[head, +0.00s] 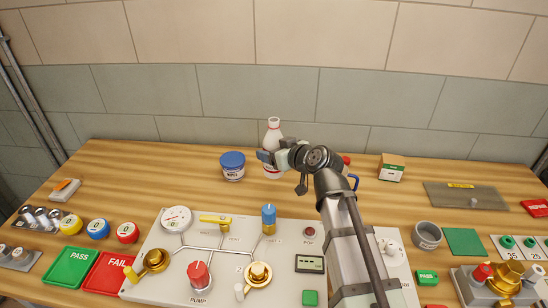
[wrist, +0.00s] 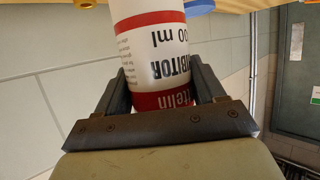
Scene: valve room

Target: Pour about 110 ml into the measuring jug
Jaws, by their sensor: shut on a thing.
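A white bottle with red bands (head: 273,130) is upright at the back of the bench, beside a blue-lidded tub. My gripper (head: 268,157) is shut around its lower body. In the wrist view the bottle (wrist: 160,50) sits between both fingers, its label reading "INHIBITOR" and "00 ml" upside down. I cannot tell whether its base touches the bench.
The blue-lidded tub (head: 232,166) stands close left of the bottle. A green-and-white box (head: 391,167) and a grey round container (head: 427,235) are to the right. The valve panel (head: 150,285) with raised knobs fills the front. Bare wood lies left of the tub.

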